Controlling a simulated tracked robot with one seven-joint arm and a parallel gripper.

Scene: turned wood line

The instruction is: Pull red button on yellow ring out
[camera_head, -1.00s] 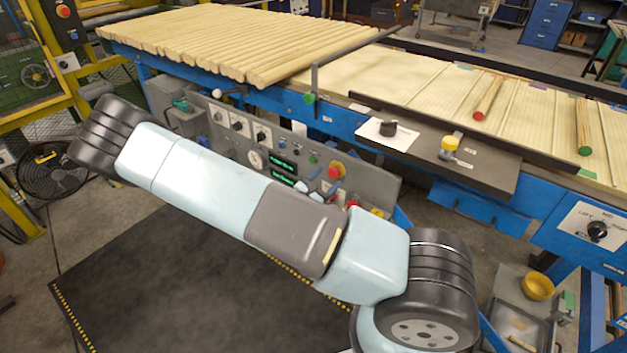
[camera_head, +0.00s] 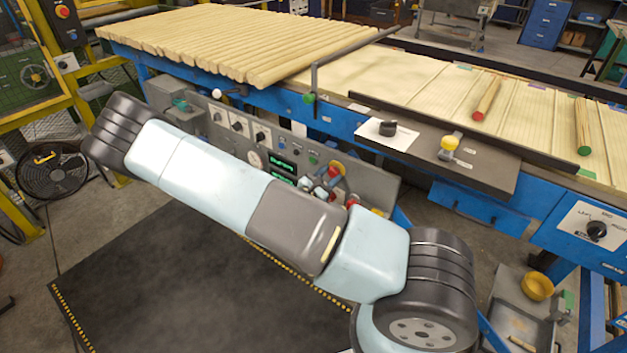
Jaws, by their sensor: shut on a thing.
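The red button (camera_head: 336,168) is a round red mushroom head with yellow showing at it, on the grey control panel (camera_head: 372,185) below the blue line frame. My gripper (camera_head: 330,179) is small in the view, just above my arm, at the button's lower left edge. It is shut on the red button. My wrist and the arm link in front hide much of the gripper, and the yellow ring is mostly covered. I cannot tell how far the button stands out.
Green-lit displays (camera_head: 284,167), black knobs and a gauge sit on the panel left of the button. Another red and yellow part (camera_head: 352,202) is close below right. A black shelf (camera_head: 480,165) with a yellow-topped knob (camera_head: 450,143) juts out at right.

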